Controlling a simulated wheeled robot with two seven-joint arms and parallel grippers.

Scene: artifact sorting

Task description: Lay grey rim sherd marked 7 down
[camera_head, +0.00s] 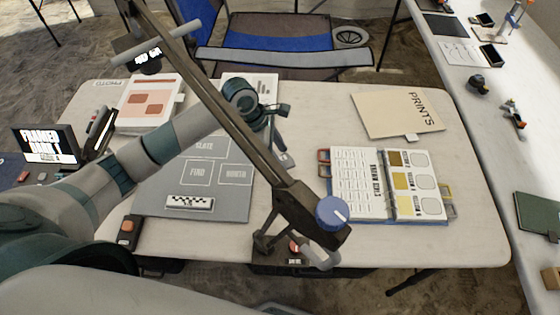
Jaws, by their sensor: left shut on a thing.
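My left gripper (278,140) reaches in from the left, over the right edge of the grey photo mat (155,200). It is shut on a small grey piece, the grey rim sherd (285,160), which shows just below the fingers. A dark boom arm partly covers the gripper, and no number 7 can be read. I cannot tell whether the sherd touches the table. The mat has outlined fields marked SLATE, FIND and NORTH; a black-and-white scale bar (190,202) lies on its near part. My right gripper is not in view.
The boom arm (235,125) with a blue knob (332,212) crosses above the mat and is clamped at the near table edge. An open binder (375,217) lies right of the mat, a PRINTS folder (385,120) behind it. Bare table lies between mat and binder.

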